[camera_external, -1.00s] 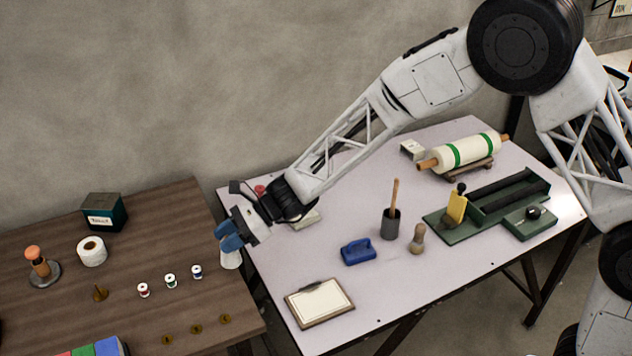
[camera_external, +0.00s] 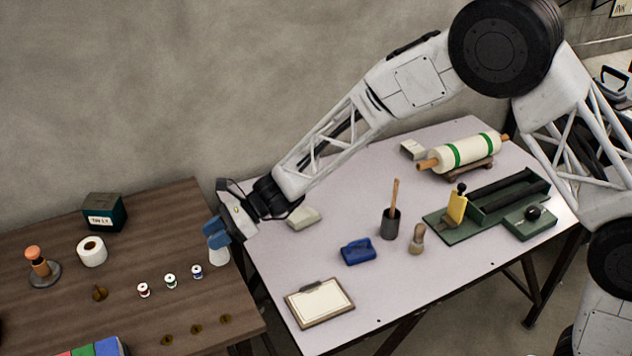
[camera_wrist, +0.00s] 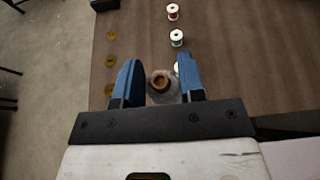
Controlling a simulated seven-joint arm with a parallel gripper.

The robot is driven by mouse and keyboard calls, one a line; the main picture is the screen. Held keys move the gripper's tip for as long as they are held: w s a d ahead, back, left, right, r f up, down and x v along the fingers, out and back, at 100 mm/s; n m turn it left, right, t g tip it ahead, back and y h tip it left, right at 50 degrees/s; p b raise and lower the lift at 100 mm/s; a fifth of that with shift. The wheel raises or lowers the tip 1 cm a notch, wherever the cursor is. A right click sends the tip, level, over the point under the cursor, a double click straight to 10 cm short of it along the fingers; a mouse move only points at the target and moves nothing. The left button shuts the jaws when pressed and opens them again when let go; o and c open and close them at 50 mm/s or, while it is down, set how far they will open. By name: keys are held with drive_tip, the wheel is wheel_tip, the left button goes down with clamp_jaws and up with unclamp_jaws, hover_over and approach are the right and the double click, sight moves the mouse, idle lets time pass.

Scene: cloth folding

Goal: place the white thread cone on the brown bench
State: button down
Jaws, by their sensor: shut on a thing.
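The white thread cone (camera_external: 219,256) is upright between the blue fingers of my gripper (camera_external: 217,234). In the external view it is at the right edge of the brown bench (camera_external: 140,225); whether its base touches the bench top I cannot tell. My gripper is shut on the cone.
Small thread spools (camera_external: 170,281) stand in a row left of the cone, with several brass discs (camera_external: 196,329) in front. A white roll (camera_external: 91,251) and a dark box (camera_external: 105,212) are farther left. The pale table (camera_external: 300,262) is to the right, across a gap.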

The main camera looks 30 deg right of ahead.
drive_tip(key=w+a+f, duration=0.1)
drive_tip(key=w+a, duration=0.6)
drive_tip(key=w, duration=0.3)
drive_tip(key=shift+w+a, duration=0.15)
drive_tip(key=shift+a, duration=0.1)
drive_tip(key=shift+f, duration=0.15)
drive_tip(key=shift+f, duration=1.7)
drive_tip(key=shift+f, duration=0.15)
drive_tip(key=c, duration=0.7)
unclamp_jaws()
